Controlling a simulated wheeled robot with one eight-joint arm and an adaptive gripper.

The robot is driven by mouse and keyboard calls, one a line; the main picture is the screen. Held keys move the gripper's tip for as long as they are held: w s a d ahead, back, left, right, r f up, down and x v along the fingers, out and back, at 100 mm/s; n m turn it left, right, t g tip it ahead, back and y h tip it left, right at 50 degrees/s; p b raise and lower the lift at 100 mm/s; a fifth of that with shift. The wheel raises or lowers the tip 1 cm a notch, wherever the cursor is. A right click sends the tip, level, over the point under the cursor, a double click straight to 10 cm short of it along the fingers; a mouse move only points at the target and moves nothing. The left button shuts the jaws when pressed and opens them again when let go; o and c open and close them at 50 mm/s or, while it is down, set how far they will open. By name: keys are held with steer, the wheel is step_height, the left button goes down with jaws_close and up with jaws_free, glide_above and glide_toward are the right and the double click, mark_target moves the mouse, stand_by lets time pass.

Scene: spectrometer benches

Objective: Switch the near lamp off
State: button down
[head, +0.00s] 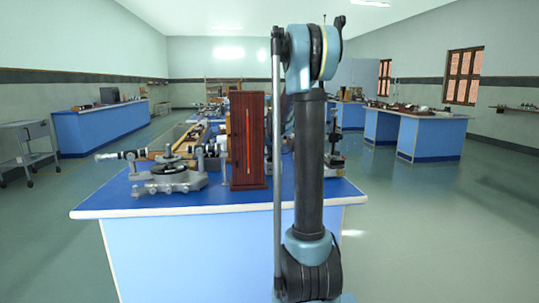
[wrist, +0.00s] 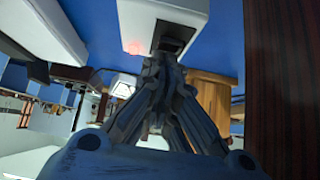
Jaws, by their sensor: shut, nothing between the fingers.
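In the wrist view a white box (wrist: 195,12) stands against a blue bench top. It has a dark switch-like part (wrist: 172,40) on its face and a red glow (wrist: 133,47) beside it. I take it to be the near lamp's supply, but no label shows. My gripper (wrist: 163,62) is shut and empty, its fingertips right at the dark part. I cannot tell whether they touch it. In the head view my arm and a tall dark-red wooden case (head: 248,140) hide the gripper, and I cannot make out the lamp clearly.
The wooden case also fills the right side of the wrist view (wrist: 285,80), close to the gripper. A spectrometer (head: 170,173) stands left on the near blue bench (head: 200,200). More benches (head: 108,120) stand behind. The floor right of the bench is clear.

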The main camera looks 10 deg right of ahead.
steer(key=shift+a, duration=0.1)
steer(key=r, duration=0.4)
steer(key=shift+w, duration=0.3)
steer(key=v, duration=0.9)
steer(key=shift+r, duration=0.55)
steer(key=shift+s, duration=0.15)
